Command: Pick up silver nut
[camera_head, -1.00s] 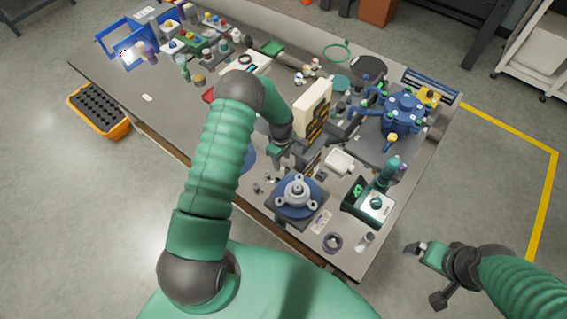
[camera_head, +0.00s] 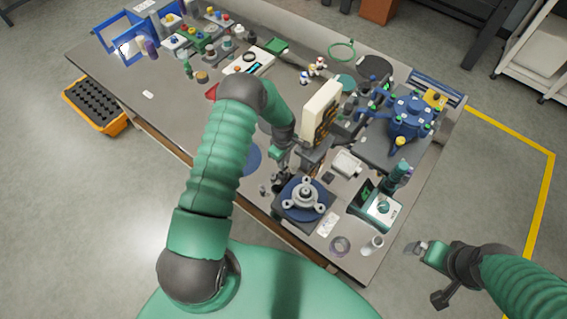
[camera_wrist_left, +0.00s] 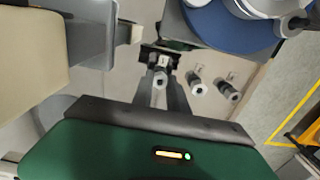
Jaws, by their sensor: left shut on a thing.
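In the left wrist view, my left gripper (camera_wrist_left: 160,84) is shut on a small silver nut (camera_wrist_left: 160,77) between its fingertips. Its fingers cover part of the nut. Two similar small silver pieces stand just to the right, one nearer (camera_wrist_left: 197,84) and one farther (camera_wrist_left: 228,91), apart from the fingers. In the head view, my left gripper (camera_head: 279,168) is low over the table's front part, left of the blue flange, and the held nut is too small to make out. My right gripper (camera_head: 420,250) is off the table's right edge; its finger gap is unclear.
The blue flange with a silver three-armed top (camera_head: 305,197) sits close to the right of my left gripper. A cream box-shaped device (camera_head: 320,108) stands behind it. The table's left front is mostly clear.

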